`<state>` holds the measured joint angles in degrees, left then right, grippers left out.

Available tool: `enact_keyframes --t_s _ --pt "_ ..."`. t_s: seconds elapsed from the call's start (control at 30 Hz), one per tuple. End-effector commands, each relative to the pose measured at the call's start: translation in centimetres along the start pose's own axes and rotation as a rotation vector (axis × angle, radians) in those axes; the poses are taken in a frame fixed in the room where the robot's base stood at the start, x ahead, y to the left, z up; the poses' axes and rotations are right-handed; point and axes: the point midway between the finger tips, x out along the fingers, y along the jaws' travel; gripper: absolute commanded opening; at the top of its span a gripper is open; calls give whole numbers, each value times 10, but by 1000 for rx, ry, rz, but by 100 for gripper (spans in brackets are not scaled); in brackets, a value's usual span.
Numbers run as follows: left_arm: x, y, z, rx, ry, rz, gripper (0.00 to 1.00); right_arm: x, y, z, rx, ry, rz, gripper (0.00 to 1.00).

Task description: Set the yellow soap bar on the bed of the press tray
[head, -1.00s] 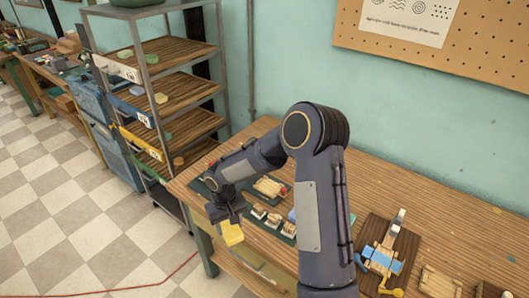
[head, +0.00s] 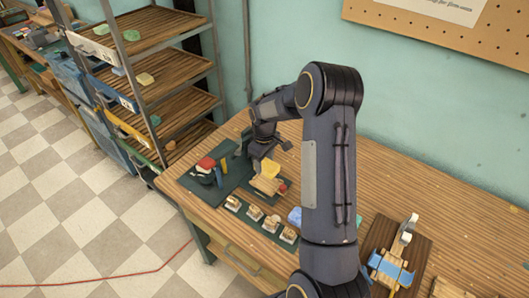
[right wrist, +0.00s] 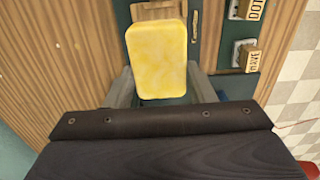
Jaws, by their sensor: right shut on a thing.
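The yellow soap bar (head: 270,170) is held in my right gripper (head: 265,157), and it fills the middle of the right wrist view (right wrist: 157,58). The gripper is shut on it, with a grey finger on either side. A pale wooden tray (head: 266,186), which looks like the press tray, lies on a dark green mat on the bench. The bar is over the back part of this tray in the head view and hides some of it. In the right wrist view the wood (right wrist: 150,11) shows just beyond the bar. I cannot tell whether they touch. My left gripper is not in view.
Several small stamps (head: 253,212) stand in a row on a green strip in front of the tray. A red-topped item (head: 206,163) is to its left. A board with a blue device (head: 390,268) lies at the right. A shelf rack (head: 165,70) stands at the left.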

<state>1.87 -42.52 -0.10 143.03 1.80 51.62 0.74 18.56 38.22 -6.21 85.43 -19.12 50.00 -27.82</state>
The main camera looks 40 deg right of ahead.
Motion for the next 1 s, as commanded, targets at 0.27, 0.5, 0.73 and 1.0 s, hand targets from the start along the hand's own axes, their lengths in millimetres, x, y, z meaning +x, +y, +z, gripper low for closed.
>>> enact_keyframes --t_s 0.27,0.5,0.73,1.0 --pt "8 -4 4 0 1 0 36 17 -1 0 -1 -1 -1 25" --pt "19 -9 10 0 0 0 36 40 -1 0 -1 -1 -1 25" --pt "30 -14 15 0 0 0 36 56 0 0 0 0 0 25" --pt "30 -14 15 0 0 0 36 57 0 0 0 0 0 25"
